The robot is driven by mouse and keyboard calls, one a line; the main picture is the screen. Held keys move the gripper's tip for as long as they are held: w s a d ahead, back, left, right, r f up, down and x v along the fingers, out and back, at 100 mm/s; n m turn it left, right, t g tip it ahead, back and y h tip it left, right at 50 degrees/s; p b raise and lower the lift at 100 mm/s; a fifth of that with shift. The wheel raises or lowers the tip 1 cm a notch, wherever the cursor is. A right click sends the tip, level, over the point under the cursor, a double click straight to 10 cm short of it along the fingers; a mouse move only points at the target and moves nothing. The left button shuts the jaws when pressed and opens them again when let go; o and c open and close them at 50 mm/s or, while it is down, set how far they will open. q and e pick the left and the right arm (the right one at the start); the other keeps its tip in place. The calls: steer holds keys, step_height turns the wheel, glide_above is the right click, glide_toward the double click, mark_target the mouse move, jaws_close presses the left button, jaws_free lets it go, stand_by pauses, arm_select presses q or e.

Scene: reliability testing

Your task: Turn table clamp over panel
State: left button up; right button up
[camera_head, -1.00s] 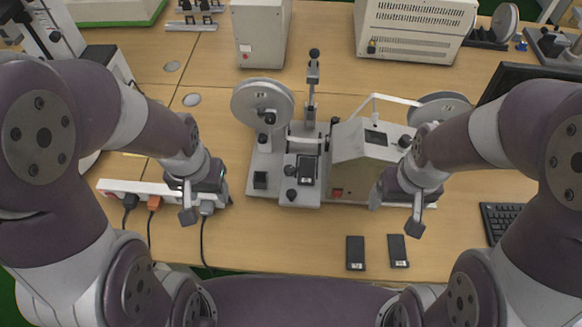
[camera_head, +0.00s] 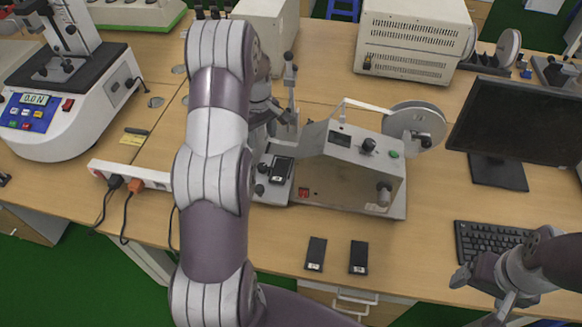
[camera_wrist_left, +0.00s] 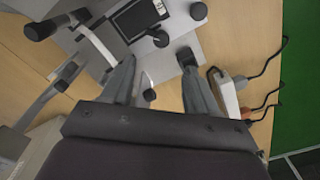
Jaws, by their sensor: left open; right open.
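The panel, a small black device, lies on the grey bed of the bench tester, in the head view (camera_head: 281,169) and at the top of the left wrist view (camera_wrist_left: 138,18). A pale curved bar, seemingly part of the table clamp (camera_wrist_left: 99,43), lies beside it in the wrist view. Black knobs stand around the panel. My right gripper (camera_head: 483,290) is open and empty at the lower right, below the keyboard.
The tester's box (camera_head: 350,166) stands right of the panel. Two black devices (camera_head: 316,254) (camera_head: 358,257) lie near the front edge. A power strip (camera_head: 150,176) with cables is at left. A monitor (camera_head: 515,120) and keyboard (camera_head: 485,240) are at right. My left arm hides part of the tester.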

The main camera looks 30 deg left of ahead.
mark_target(262, 166)
arm_select(q)
steer(key=f, duration=0.4)
steer(key=f+p, duration=0.1)
steer(key=f, duration=0.3)
steer(key=f+p, duration=0.1)
steer(key=f, duration=0.3)
steer(key=shift+a, duration=0.4)
steer(key=shift+a+f, duration=0.15)
steer(key=shift+f, duration=0.3)
arm_select(e)
steer(key=shift+a+r, duration=0.25)
steer(key=shift+r, duration=0.4)
steer(key=shift+a+r, duration=0.25)
steer(key=shift+r, duration=0.35)
arm_select(q)
steer(key=c, duration=1)
